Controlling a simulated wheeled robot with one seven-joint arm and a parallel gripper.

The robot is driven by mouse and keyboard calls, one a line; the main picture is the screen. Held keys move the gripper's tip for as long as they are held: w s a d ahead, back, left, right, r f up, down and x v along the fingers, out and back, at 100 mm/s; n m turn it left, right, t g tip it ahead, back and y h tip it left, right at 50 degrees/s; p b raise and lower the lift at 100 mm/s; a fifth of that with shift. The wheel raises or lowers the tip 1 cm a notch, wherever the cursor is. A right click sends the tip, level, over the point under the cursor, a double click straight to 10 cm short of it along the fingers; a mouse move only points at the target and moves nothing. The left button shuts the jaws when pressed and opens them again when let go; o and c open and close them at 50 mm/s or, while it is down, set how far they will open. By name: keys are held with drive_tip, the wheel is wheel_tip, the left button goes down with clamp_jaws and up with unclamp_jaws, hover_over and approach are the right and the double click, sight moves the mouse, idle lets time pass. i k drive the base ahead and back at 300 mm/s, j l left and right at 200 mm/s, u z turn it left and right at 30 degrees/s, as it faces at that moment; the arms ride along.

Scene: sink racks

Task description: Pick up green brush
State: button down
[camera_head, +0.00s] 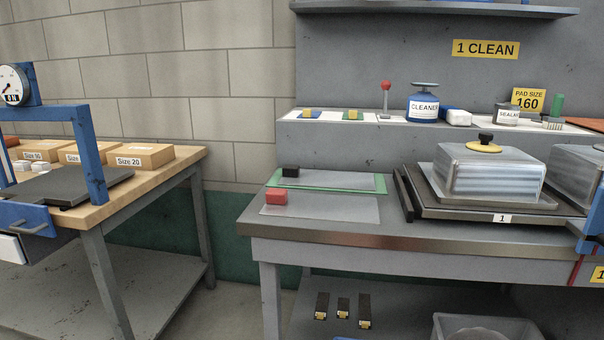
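An upright green handle (557,104) stands on the shelf at the right, above a small pale, bristle-like base (552,125). It looks like the green brush, though it is small in view and the join between handle and base is hard to make out. The sealer jar (507,115) stands just left of it. My gripper is not in view.
Green and grey mats (345,182) lie left. A wooden table stands far left.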

sight(554, 122)
drive_tip(key=z, duration=1.25)
